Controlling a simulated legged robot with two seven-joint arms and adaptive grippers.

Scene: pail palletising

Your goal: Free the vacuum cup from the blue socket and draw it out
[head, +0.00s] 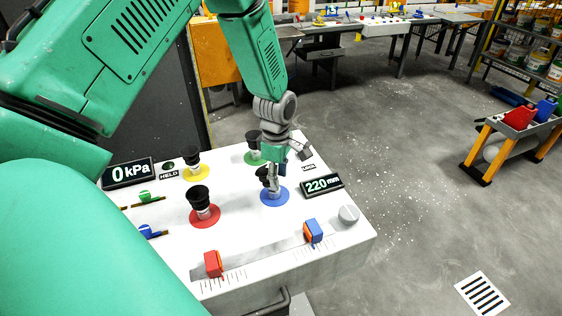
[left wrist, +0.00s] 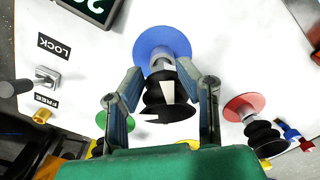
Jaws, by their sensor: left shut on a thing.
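The black bellows vacuum cup (left wrist: 163,92) stands in the blue socket (head: 274,197), whose round blue disc also shows in the left wrist view (left wrist: 162,42). My left gripper (head: 273,172) is over this socket with its fingers pointing down. In the left wrist view its two fingers (left wrist: 163,72) are shut on the cup, one on each side near its neck. The gripper hides part of the cup in the head view. A grey lever (left wrist: 47,77) sits between the LOCK and FREE labels; I cannot tell its setting. My right gripper is not in view.
Black cups stand in the yellow (head: 195,168), red (head: 203,207) and green (head: 252,148) sockets. Displays read 0 kPa (head: 129,173) and 220 mm (head: 322,186). Open floor lies right.

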